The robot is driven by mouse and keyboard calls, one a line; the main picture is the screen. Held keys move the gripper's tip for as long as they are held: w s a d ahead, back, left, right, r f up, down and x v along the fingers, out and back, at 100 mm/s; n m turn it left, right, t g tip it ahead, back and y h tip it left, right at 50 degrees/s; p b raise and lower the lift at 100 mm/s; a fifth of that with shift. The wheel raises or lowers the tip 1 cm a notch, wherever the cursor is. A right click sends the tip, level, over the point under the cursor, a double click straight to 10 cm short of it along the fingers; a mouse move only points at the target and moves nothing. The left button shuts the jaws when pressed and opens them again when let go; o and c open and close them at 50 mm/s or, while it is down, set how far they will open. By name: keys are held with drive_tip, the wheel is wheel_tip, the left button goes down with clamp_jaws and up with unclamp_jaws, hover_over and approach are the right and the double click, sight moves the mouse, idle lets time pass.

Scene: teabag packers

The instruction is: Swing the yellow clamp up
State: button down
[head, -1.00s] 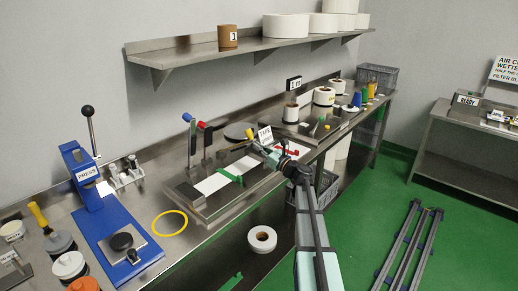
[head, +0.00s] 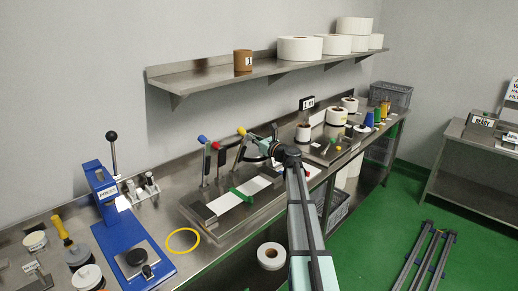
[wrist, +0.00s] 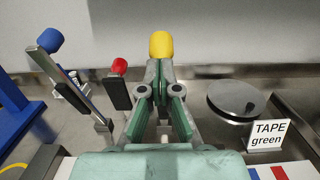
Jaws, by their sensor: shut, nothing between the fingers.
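The yellow clamp (head: 241,131) stands roughly upright at the back of the steel fixture (head: 188,214), its yellow knob on top. In the wrist view the yellow knob (wrist: 160,45) shows just beyond the fingertips. My gripper (head: 247,149) is shut with nothing held, close beside the yellow clamp's lever; it also shows in the wrist view (wrist: 160,88). I cannot tell whether it touches the lever, which the fingers largely hide. The blue clamp (head: 202,139) and red clamp (head: 215,145) stand raised to the left.
A white strip (head: 258,184) with a green piece (head: 243,195) lies on the fixture. A round metal plate (wrist: 236,101) and a "TAPE green" sign (wrist: 268,135) are right of my gripper. A blue press (head: 105,190) stands left. A shelf (head: 210,80) runs above.

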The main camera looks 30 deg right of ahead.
sight(246, 132)
drive_tip(key=w, duration=0.1)
drive_tip(key=w+a+r, duration=0.1)
drive_tip(key=w+r, duration=0.1)
drive_tip(key=w, duration=0.1)
drive_tip(key=shift+a, duration=0.15)
drive_tip(key=shift+r, duration=0.1)
drive_tip(key=shift+w+r, duration=0.1)
drive_tip(key=s, duration=0.1)
drive_tip(key=s+f, duration=0.1)
drive_tip(key=s, duration=0.1)
drive_tip(key=s+d, duration=0.1)
drive_tip(key=shift+s+f+b, duration=0.2)
drive_tip(key=shift+f+b, duration=0.05)
drive_tip(key=shift+b, duration=0.05)
drive_tip(key=s+d+r+b, duration=0.3)
drive_tip(key=s+r, duration=0.2)
drive_tip(key=s, duration=0.3)
